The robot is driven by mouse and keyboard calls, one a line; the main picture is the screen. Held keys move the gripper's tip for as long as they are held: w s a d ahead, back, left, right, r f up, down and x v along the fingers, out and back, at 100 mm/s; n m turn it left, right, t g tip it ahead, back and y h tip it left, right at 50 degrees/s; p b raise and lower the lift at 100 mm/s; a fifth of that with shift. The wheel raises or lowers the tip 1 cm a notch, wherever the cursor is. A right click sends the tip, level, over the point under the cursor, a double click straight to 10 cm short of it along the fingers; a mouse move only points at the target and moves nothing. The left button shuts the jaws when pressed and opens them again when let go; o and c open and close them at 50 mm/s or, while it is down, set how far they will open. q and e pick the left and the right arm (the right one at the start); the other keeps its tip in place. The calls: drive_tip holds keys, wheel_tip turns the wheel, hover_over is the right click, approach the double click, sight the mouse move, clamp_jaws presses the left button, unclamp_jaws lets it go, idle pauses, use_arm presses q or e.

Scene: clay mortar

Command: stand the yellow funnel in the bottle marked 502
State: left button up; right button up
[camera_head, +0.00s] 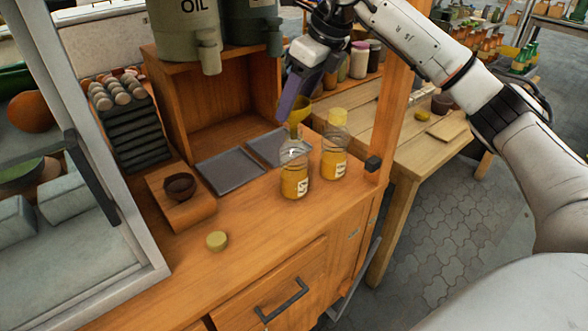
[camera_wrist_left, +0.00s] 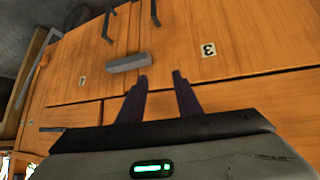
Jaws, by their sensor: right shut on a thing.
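My right gripper (camera_head: 290,103) is shut on the yellow funnel (camera_head: 301,110), which is partly hidden behind its fingers. The funnel is above the neck of an uncapped clear bottle (camera_head: 294,178) with amber contents; its narrow end appears to be at the bottle mouth, but I cannot tell how far in. A similar bottle (camera_head: 334,158) with a yellow top stands just right of it. Both have pale labels whose marks are too small to read surely. My left gripper (camera_wrist_left: 160,82) is open and empty before drawer fronts in the left wrist view.
A round yellowish lid (camera_head: 217,241) lies on the open counter front. A dark bowl (camera_head: 180,186) sits on a wooden stand. Grey trays (camera_head: 230,172) lie behind the bottles. A wooden post (camera_head: 388,110) stands right of them.

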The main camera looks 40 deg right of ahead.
drive_tip(key=o, duration=1.1)
drive_tip(key=shift+r, duration=0.1)
drive_tip(key=v, duration=1)
drive_tip(key=shift+s, duration=0.1)
